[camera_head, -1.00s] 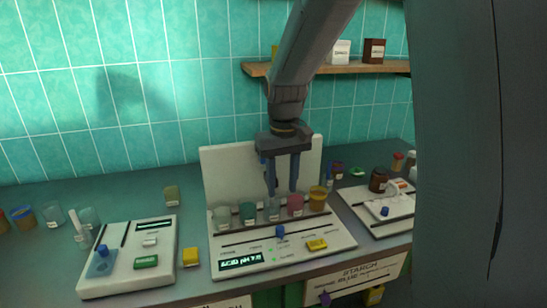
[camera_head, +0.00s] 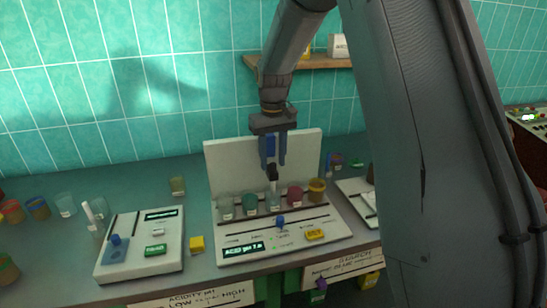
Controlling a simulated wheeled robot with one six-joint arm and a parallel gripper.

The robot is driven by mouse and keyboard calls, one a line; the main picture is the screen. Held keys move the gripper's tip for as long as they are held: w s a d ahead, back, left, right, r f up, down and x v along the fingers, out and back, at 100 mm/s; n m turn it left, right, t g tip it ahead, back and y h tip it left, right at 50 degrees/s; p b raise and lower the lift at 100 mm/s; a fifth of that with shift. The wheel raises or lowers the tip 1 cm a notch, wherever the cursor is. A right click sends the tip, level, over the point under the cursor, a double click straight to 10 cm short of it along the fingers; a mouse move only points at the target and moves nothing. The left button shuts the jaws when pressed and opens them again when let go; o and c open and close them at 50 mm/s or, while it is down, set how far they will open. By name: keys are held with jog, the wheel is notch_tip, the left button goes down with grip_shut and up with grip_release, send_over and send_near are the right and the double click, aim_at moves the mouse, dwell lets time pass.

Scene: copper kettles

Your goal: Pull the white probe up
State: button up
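A thin white probe (camera_head: 89,212) stands tilted by a clear glass at the left meter. A second slim probe with a dark top (camera_head: 272,173) stands upright over the middle cup of the central acid pH meter (camera_head: 232,246); its lower part is pale. My gripper (camera_head: 275,164) points down above this meter, with its fingertips close to the dark top. A narrow gap shows between the fingers, so it looks open. I cannot tell whether a finger touches the probe.
Several coloured cups, including a red one (camera_head: 295,194), stand in a row on the central meter. A wall shelf (camera_head: 325,62) is behind.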

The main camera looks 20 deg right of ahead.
jog(key=shift+f, duration=0.3)
grip_shut()
notch_tip(320, 180, up, 8)
jog(key=p, duration=0.3)
jog(key=shift+f, duration=0.25)
grip_release()
jog(key=shift+f, duration=0.1)
notch_tip(320, 180, up, 8)
jog(key=b, duration=0.3)
